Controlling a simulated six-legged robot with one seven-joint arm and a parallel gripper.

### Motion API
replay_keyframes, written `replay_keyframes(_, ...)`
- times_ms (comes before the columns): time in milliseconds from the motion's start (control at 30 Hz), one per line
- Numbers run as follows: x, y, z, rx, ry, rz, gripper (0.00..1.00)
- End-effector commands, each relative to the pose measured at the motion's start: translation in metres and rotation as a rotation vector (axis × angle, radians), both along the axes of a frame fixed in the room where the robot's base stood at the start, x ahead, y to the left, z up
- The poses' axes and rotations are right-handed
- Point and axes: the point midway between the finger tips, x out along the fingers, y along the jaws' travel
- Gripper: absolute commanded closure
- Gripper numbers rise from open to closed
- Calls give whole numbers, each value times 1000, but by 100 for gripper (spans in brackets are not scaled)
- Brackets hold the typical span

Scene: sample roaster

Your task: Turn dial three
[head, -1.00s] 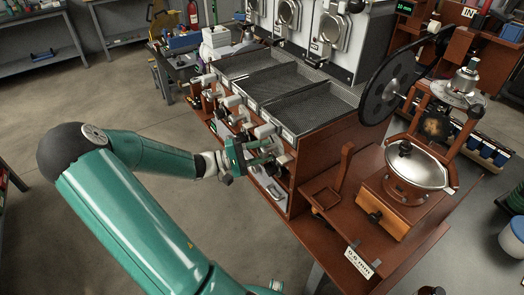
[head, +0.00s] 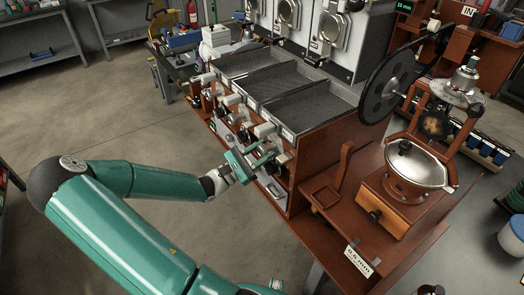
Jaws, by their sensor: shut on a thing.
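The sample roaster's brown front panel has a row of dark knobs and pale grey handles under three mesh trays. My green gripper (head: 270,154) is at the section nearest me, on the right of the row. Its jaws are shut on a dial there, and the fingers mostly hide it. The gripper is rolled at a slant, with its palm to the left of the panel. Other dark dials (head: 243,137) show farther up the row. The dial's marks are too small to read.
The mesh trays (head: 309,105) sit above the panel. To the right, a wooden grinder with a metal bowl (head: 418,164) and a big black wheel (head: 386,80) stand on the bench. The floor (head: 120,120) to the left is clear.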

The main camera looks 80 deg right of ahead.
Motion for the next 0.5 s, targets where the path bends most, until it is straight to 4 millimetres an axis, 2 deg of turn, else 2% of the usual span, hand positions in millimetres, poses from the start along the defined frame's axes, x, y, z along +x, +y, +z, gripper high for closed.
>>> replay_keyframes(200,-1,1,0,104,121,0,87)
replay_keyframes(500,-1,1,0,187,214,0,87)
